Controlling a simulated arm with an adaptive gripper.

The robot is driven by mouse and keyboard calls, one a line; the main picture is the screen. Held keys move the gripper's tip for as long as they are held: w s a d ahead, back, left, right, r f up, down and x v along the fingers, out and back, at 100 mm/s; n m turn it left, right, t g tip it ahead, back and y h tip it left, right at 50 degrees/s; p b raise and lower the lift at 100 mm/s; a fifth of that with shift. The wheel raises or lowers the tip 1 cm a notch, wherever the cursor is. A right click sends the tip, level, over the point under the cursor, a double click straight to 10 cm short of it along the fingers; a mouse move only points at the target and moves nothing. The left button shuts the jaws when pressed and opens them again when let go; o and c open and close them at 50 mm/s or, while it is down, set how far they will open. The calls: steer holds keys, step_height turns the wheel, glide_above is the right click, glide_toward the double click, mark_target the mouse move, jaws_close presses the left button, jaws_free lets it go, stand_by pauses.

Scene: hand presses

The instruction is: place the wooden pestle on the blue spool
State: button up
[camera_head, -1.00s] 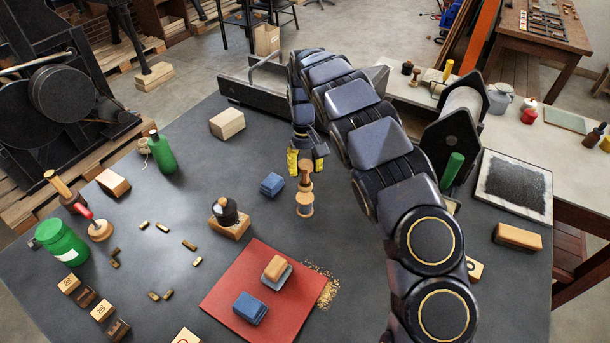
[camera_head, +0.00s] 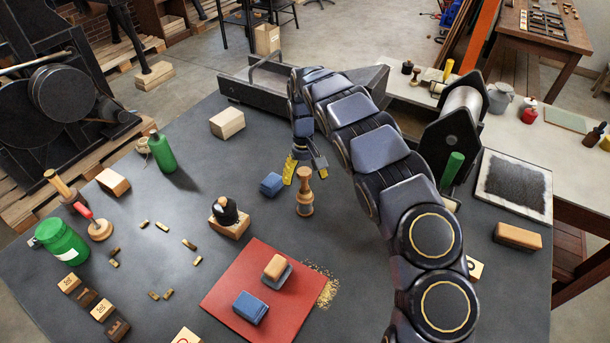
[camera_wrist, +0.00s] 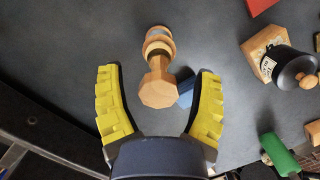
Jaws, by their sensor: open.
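The wooden pestle (camera_head: 305,179) stands upright near the middle of the dark table; its faceted top faces the wrist camera (camera_wrist: 159,88). At its foot is a round, flanged, pale wooden part (camera_head: 305,206), also in the wrist view (camera_wrist: 159,36); it looks like a spool, but I cannot make out blue on it or the exact contact. My gripper (camera_head: 306,172) is open, with its yellow fingers apart and empty. In the wrist view the fingers (camera_wrist: 160,92) lie either side of the pestle's top, without visible contact.
A blue block (camera_head: 271,184) lies just left of the pestle. A red mat (camera_head: 225,290) in front holds another blue block (camera_head: 250,308) and a wood-topped block (camera_head: 276,268).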

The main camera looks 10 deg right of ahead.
steer(key=r, duration=0.3)
steer(key=w+r, duration=0.1)
steer(key=r, duration=0.6)
steer(key=shift+w+r, duration=0.35)
steer(key=shift+r, duration=0.75)
steer(key=s+r+m+h, duration=0.1)
steer(key=s+r, duration=0.4)
steer(key=s, duration=0.4)
steer(key=s+r+m, duration=0.1)
steer(key=s+r, duration=0.4)
steer(key=s, duration=0.3)
steer(key=s+a+f+n, duration=0.1)
steer(key=s+a, duration=0.1)
steer(key=s, duration=0.9)
steer(key=s+a+f+n+y, duration=0.1)
steer(key=s+f, duration=0.1)
steer(key=s, duration=1)
steer(key=shift+a, duration=0.35)
